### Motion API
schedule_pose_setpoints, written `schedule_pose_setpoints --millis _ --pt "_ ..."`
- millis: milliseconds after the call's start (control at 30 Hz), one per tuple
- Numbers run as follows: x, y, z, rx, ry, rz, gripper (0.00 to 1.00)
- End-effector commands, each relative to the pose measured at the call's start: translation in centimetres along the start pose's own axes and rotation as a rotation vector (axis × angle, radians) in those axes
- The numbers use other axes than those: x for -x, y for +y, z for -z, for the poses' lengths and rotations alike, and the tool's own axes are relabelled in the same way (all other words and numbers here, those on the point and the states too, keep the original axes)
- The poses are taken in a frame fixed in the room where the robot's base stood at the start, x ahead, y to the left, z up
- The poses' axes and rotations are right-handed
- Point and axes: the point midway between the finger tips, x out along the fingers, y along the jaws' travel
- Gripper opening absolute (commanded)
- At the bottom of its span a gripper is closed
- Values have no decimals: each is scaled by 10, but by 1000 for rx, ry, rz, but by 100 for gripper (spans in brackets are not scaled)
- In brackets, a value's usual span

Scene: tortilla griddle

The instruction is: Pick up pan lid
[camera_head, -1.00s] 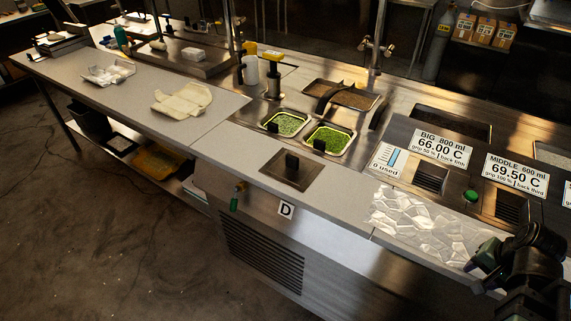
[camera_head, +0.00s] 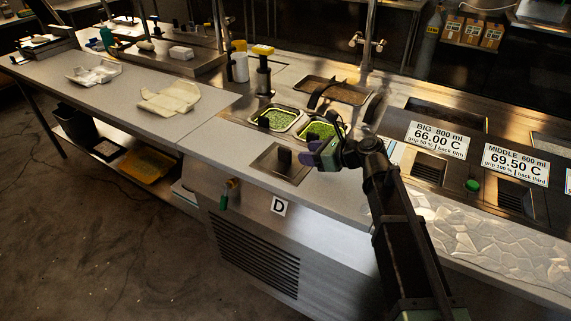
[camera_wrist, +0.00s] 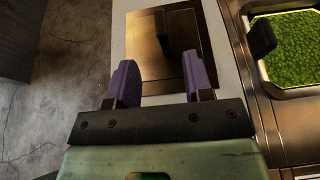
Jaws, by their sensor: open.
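The pan lid (camera_head: 268,166) is a square steel plate with an upright black handle (camera_head: 284,156). It lies flat on the counter's front edge. It also shows in the wrist view, with its plate (camera_wrist: 147,62) ahead of my fingers and its handle (camera_wrist: 162,33) beyond the fingertips. My gripper (camera_head: 318,154) is open and empty, just right of the lid in the head view. In the wrist view the purple fingers of my gripper (camera_wrist: 160,72) are spread apart, and the handle lies in line with the gap, not between them.
Two green-filled pans with black handles, a left one (camera_head: 281,120) and a right one (camera_head: 326,130), sit behind the lid. A black pump dispenser (camera_head: 263,76) stands farther back. The counter between lid and cloth is clear.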

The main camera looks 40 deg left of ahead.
Motion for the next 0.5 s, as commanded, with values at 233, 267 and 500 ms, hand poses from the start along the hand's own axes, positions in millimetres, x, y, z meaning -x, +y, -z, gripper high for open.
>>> schedule_pose_setpoints --millis 233,267,500 --pt "-44 -1 4 4 1 -2 47" --pt "-49 -2 4 4 2 -1 47" --pt "-61 -1 3 4 3 0 47"
